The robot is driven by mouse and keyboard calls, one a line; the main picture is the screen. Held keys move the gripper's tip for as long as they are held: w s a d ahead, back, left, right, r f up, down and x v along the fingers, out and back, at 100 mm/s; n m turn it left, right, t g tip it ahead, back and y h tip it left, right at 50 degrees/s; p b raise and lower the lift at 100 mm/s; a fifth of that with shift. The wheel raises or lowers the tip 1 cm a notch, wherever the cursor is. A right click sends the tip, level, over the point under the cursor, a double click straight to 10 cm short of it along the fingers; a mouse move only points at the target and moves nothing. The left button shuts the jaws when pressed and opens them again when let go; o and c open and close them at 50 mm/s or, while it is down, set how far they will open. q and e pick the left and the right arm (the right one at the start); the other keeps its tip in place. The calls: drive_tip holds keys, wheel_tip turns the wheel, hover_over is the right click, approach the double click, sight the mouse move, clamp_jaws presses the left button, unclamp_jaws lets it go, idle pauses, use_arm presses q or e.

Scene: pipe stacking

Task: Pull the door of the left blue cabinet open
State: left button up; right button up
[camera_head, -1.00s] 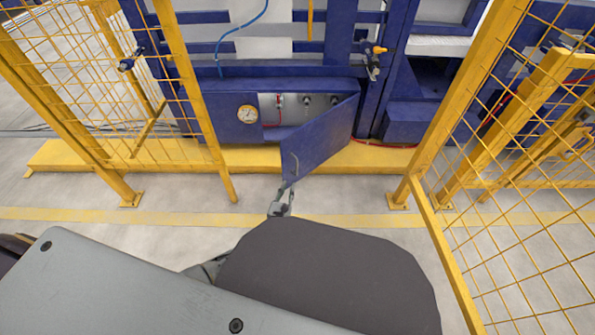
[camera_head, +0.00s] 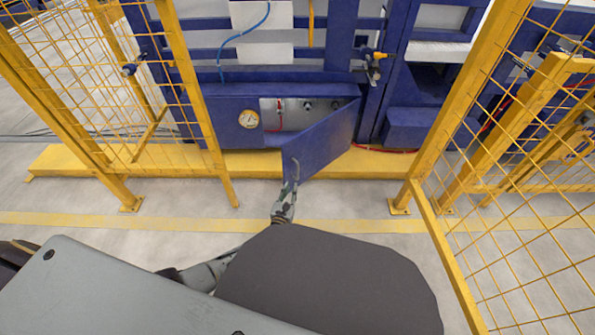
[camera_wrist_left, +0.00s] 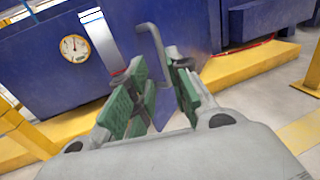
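The blue cabinet (camera_head: 228,122) has a round gauge on its front, and its door (camera_head: 325,140) stands partly open, swung out toward me from the right side of the opening. A grey bar handle (camera_wrist_left: 157,48) is on the door near its free edge. My left gripper (camera_head: 291,185) is at the door's lower free corner, by the handle. In the left wrist view its green-padded fingers (camera_wrist_left: 158,95) are apart, with the handle's lower end between or just ahead of them; contact cannot be told. My right gripper is not in view.
Yellow mesh fences stand left (camera_head: 185,90) and right (camera_head: 430,150) of the cabinet. A yellow base ledge (camera_head: 245,163) runs below it. Valves and a red line show inside the opening. The floor between the fences is clear.

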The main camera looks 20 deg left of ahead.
sight(297, 178)
use_arm(q)
drive_tip(key=shift+w+a+b, duration=0.15)
drive_tip(key=shift+w+b, duration=2)
drive_tip(key=shift+w, duration=3.7)
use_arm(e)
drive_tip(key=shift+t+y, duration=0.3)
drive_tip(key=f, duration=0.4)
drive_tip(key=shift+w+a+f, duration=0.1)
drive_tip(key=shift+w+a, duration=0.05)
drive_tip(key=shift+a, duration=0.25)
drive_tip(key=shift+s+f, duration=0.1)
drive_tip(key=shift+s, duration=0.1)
use_arm(q)
drive_tip(key=c, duration=0.4)
clamp_jaws()
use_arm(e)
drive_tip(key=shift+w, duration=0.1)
